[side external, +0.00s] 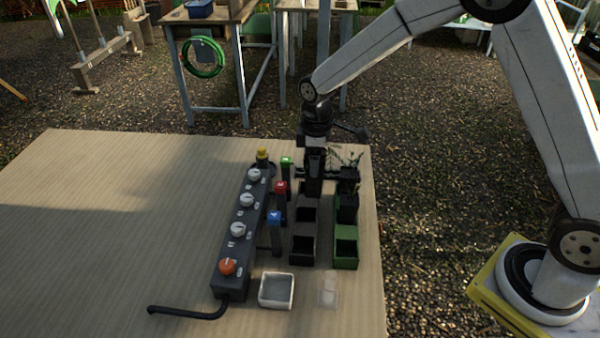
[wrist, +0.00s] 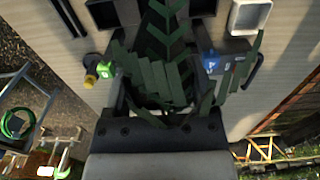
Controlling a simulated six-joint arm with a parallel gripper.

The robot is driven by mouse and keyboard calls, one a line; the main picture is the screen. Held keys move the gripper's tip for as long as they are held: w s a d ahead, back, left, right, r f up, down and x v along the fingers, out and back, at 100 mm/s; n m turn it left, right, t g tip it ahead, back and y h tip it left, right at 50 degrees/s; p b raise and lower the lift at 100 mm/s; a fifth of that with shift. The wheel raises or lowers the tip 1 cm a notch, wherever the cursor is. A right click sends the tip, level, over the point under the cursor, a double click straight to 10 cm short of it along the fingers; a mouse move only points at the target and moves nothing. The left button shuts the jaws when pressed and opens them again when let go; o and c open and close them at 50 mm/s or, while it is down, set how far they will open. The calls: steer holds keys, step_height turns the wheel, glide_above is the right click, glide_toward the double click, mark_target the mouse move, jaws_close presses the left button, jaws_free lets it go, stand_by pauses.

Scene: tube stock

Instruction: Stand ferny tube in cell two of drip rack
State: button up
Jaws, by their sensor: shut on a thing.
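The ferny tube's dark green fronds (wrist: 165,85) fill the middle of the wrist view, right in front of my gripper (wrist: 165,118). In the side view my gripper (side external: 322,174) is low over the far end of the two racks, shut on the ferny tube. Thin fronds (side external: 346,158) show at its right. The tube's body and its lower end cannot be told from the dark parts around it. A black rack (side external: 302,262) and a green rack (side external: 346,263) stand side by side, each with a row of cells. Their near cells look empty. Which one is the drip rack I cannot tell.
A dark control box (side external: 232,262) with several knobs lies left of the racks. Green (side external: 287,160), red (side external: 281,187) and blue (side external: 274,217) tagged posts stand between. A white tray (side external: 276,304) and a clear dish (side external: 328,291) sit in front. The table's left side is clear.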

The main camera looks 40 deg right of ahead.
mark_target(307, 179)
steer(key=w, duration=0.1)
steer(key=w+f, duration=0.1)
steer(key=shift+w, duration=0.35)
step_height(307, 179, down, 5)
steer(key=shift+f, duration=0.5)
steer(key=shift+f, duration=0.45)
step_height(307, 179, down, 6)
steer(key=shift+f, duration=0.15)
stand_by(1.1)
steer(key=shift+f, duration=0.45)
stand_by(0.9)
steer(key=o, duration=1.3)
